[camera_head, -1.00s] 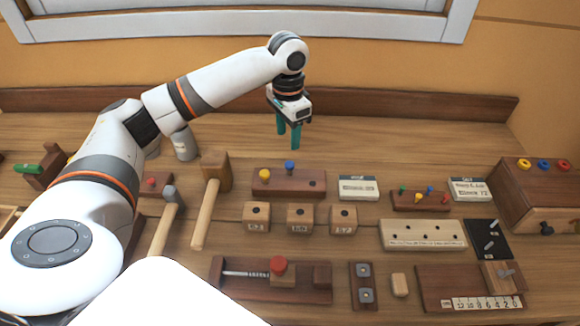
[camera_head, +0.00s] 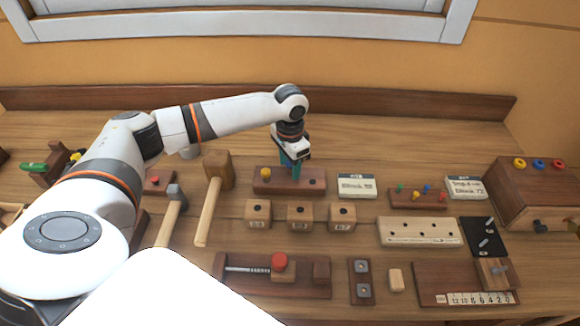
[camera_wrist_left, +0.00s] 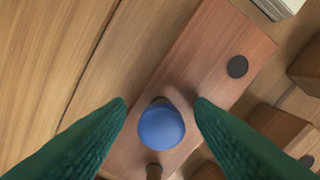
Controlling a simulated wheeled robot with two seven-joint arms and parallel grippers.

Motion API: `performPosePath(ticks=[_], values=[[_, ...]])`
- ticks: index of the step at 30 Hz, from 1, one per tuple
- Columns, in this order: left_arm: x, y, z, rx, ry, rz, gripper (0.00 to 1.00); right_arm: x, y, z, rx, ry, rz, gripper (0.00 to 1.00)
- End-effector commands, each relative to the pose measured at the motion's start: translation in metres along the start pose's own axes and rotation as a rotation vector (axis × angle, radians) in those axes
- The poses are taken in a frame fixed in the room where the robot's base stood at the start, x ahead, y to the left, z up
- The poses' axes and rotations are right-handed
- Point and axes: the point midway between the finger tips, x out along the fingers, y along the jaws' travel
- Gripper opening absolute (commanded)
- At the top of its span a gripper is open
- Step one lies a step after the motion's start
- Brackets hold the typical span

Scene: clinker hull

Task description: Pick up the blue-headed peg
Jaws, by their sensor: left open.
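The blue-headed peg (camera_wrist_left: 161,126) stands in a dark wooden block (camera_wrist_left: 208,62) in the left wrist view, its round head between my green fingertips. My left gripper (camera_wrist_left: 160,103) is open, with a finger on each side of the head and visible gaps. In the head view my left gripper (camera_head: 291,170) points down over the block (camera_head: 262,187) and hides the blue peg. A yellow-headed peg (camera_head: 265,173) stands in the same block to the left. An empty-looking dark hole (camera_wrist_left: 237,67) is at the block's other end. My right gripper is not in view.
Three small holed wooden cubes (camera_head: 300,217) stand in front of the block. A white label card (camera_head: 357,186) is to its right, and a rack of small coloured pegs (camera_head: 417,199) beyond. A mallet (camera_head: 217,172) lies to the left. Bare bench (camera_head: 400,145) lies behind.

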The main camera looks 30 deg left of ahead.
Motion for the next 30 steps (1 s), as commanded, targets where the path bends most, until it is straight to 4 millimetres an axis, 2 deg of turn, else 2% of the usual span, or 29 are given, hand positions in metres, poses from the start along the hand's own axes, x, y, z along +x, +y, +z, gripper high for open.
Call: performPosePath(ticks=[2,9,11,20,23,30], values=[[0.000,0.000,0.000,0.000,0.000,0.000,0.49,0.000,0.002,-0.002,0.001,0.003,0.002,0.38],[-0.001,0.000,0.000,0.000,0.000,0.000,0.09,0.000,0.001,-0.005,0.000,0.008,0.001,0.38],[-0.001,0.000,0.000,0.000,0.000,0.000,0.01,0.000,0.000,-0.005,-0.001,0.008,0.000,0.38],[-0.006,0.000,0.001,0.000,-0.003,0.000,0.01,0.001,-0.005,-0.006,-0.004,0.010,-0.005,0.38],[-0.019,0.000,0.001,0.000,-0.004,0.000,0.01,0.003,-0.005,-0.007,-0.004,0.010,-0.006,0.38],[-0.068,0.000,0.001,0.000,-0.006,0.000,0.01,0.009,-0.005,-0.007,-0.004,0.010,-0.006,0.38]])
